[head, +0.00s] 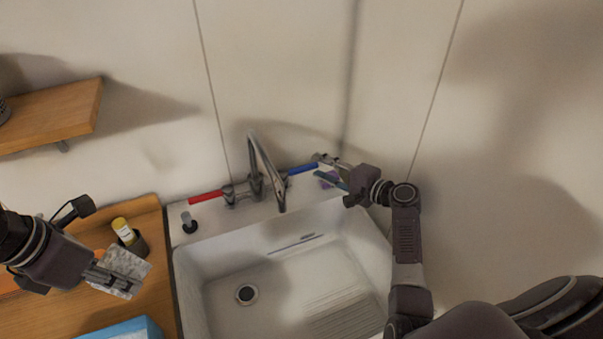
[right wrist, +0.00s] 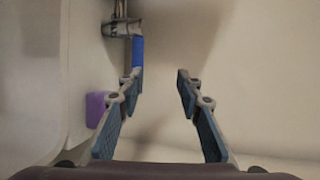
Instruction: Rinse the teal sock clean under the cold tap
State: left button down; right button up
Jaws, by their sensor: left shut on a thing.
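My left gripper (head: 103,277) is shut on a flat, grey-white speckled piece (head: 131,264), like cloth, above the wooden counter. It does not look teal, and I cannot make out a teal sock. The tap (head: 262,160) stands behind the white sink (head: 220,259), with a red lever (head: 206,196) on the left and a blue lever (head: 302,169) on the right. No water shows under the spout. My right gripper (right wrist: 158,76) is open and empty beside the blue lever. In the right wrist view the blue lever (right wrist: 137,52) lies just beyond the left finger's tip.
A purple block (right wrist: 97,107) sits on the sink's back ledge, close to my right gripper. A yellow-labelled bottle (head: 122,229) in a dark holder and a blue item (head: 122,330) are on the wooden counter (head: 150,213). A wall shelf (head: 55,117) juts out upper left. The basin is empty.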

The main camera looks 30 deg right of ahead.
aim_at(305, 169)
jog(key=f+b, duration=0.2)
jog(key=f, duration=0.1)
jog(key=f+b, duration=0.1)
jog(key=shift+w+f, duration=0.2)
jog(key=shift+w, duration=0.1)
jog(key=shift+w+a+f+b, duration=0.1)
jog(key=shift+w+a+b, duration=0.15)
jog(key=shift+w+b, duration=0.3)
jog(key=b+x, duration=0.2)
jog(key=x, duration=0.3)
jog(key=shift+f, duration=0.1)
jog(key=shift+w+a+b, duration=0.15)
jog(key=shift+w+b, duration=0.25)
jog(key=shift+w, duration=0.1)
grip_shut()
